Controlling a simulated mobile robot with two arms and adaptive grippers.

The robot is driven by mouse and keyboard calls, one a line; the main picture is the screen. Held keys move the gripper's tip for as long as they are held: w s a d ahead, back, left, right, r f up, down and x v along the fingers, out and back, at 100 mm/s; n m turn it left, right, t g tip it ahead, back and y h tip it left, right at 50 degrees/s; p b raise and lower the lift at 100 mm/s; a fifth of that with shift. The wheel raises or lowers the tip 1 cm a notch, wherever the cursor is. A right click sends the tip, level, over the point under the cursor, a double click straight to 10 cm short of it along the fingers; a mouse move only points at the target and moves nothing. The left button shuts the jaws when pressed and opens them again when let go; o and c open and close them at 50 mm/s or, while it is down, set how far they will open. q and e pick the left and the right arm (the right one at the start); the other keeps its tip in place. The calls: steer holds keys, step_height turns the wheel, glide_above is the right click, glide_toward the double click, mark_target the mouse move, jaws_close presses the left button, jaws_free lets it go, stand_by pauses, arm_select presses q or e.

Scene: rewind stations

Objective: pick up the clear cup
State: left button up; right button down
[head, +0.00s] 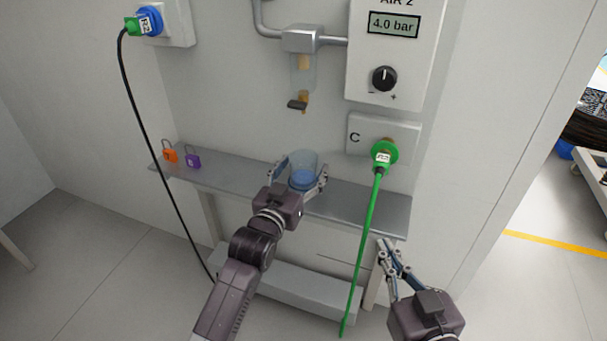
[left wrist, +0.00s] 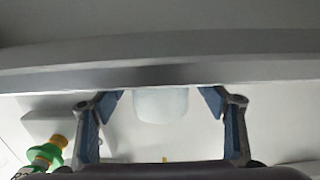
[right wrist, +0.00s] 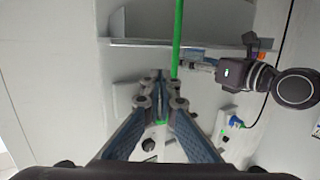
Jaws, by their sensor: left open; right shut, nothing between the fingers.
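The clear cup (head: 304,172) stands upright on the grey shelf (head: 350,202) in the head view, with a bluish tint in its lower part. My left gripper (head: 300,178) is open, with one finger on each side of the cup. In the left wrist view the cup (left wrist: 161,104) shows pale between the two spread fingers, with a gap on both sides. My right gripper (head: 384,246) is shut and empty, low at the right near the shelf's right end. Its closed fingers also show in the right wrist view (right wrist: 160,100).
An orange padlock (head: 170,156) and a purple padlock (head: 193,161) are on the shelf's left part. A filter bowl with a drain (head: 300,90) hangs above the cup. A green hose (head: 362,240) runs down from port C, between my grippers. A black cable (head: 150,150) hangs at left.

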arm_select(q)
steer(key=shift+w+d, duration=0.1)
steer(key=shift+w, duration=0.15)
steer(key=shift+c, duration=0.5)
steer(key=c, duration=1.2)
steer(key=shift+r, duration=0.1)
steer(key=shift+c, duration=0.2)
